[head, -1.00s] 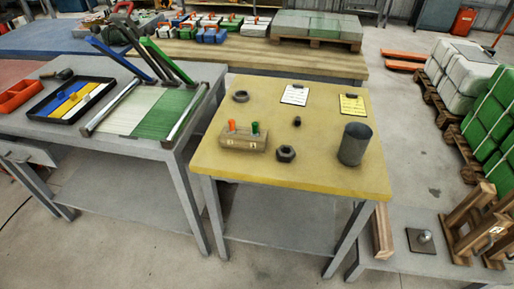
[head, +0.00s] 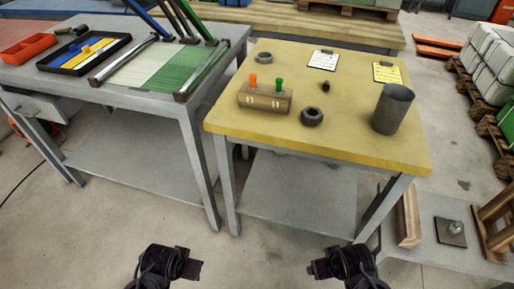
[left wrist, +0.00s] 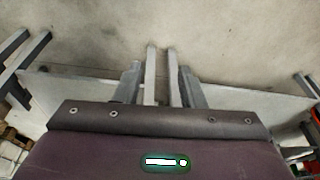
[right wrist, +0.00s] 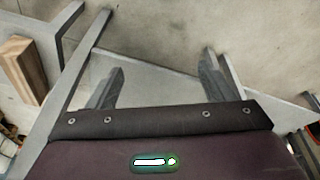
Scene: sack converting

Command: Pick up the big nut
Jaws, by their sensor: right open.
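A large dark hexagonal nut (head: 312,116) lies flat near the front middle of the yellow-topped table (head: 230,120). A second dark ring-shaped nut (head: 264,57) lies at the table's back left, and a much smaller dark piece (head: 325,86) lies behind the large nut. My left gripper (head: 192,268) and right gripper (head: 322,268) are low in the head view, in front of the table and away from the nuts. The right gripper's fingers (right wrist: 160,75) are spread with nothing between them. The left fingers (left wrist: 160,85) are closer together, with pale bars between them; their state is unclear.
A wooden block with orange and green pegs (head: 265,97) stands left of the large nut. A grey cylinder (head: 393,108) stands to its right. A grey table (head: 75,95) stands left; a low platform (head: 425,240) is front right.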

